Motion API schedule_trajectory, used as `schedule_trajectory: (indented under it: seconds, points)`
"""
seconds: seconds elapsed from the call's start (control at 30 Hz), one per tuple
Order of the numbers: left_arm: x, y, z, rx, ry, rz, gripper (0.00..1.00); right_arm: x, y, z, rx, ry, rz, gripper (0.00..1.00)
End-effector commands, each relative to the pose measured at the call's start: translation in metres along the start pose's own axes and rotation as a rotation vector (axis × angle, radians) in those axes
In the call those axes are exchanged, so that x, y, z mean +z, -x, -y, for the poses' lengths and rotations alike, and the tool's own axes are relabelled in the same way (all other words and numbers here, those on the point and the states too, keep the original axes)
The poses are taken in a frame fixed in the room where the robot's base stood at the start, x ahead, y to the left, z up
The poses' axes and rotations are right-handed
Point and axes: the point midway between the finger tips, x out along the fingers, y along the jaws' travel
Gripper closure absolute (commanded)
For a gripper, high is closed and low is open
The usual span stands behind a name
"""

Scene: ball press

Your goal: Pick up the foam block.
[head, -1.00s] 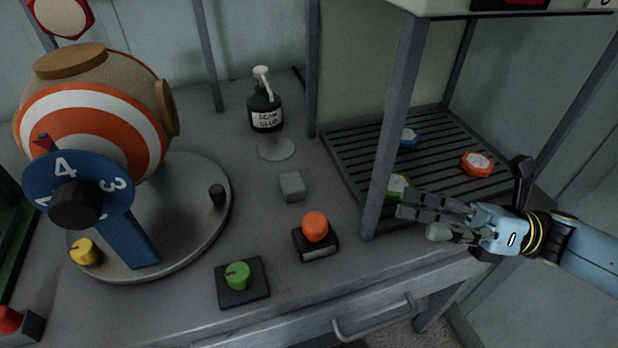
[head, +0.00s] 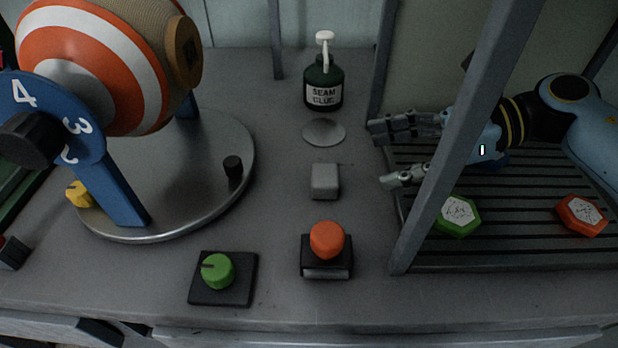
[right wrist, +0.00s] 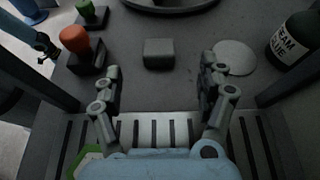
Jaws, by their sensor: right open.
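The foam block is a small grey cube (head: 325,181) on the grey table, between the round metal disc and the orange knob. In the right wrist view the block (right wrist: 158,54) lies ahead of the fingers, roughly centred between them. My right gripper (head: 384,155) is open and empty, to the right of the block and apart from it, reaching past the rack's post. In the right wrist view its two fingers (right wrist: 163,90) are spread wide.
A seam glue bottle (head: 323,80) stands behind a metal disc (head: 323,132). An orange knob (head: 327,240) and green knob (head: 218,271) are in front. A rack post (head: 452,150) crosses my right arm. Green (head: 457,216) and orange (head: 580,215) hexagonal pieces lie on the slats.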

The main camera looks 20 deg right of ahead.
Motion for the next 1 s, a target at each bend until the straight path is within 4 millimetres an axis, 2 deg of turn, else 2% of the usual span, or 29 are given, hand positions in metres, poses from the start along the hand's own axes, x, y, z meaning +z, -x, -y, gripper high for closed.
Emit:
schedule_trajectory:
  seconds: [0.2,0.43,0.7,1.0]
  points:
    - [-0.001,0.003,-0.001,0.002,0.001,-0.001,0.6,0.002,-0.037,0.001,-0.005,-0.003,0.002,0.25]
    - [-0.003,0.005,-0.002,0.002,0.001,-0.005,0.6,0.002,-0.057,0.0,-0.003,-0.004,0.001,0.25]
    - [-0.007,0.01,-0.005,0.007,0.003,-0.01,0.6,0.002,-0.097,-0.002,-0.003,-0.004,0.002,0.25]
    - [-0.007,0.01,-0.005,0.006,0.003,-0.01,0.6,0.001,-0.102,-0.002,-0.002,-0.002,-0.002,0.26]
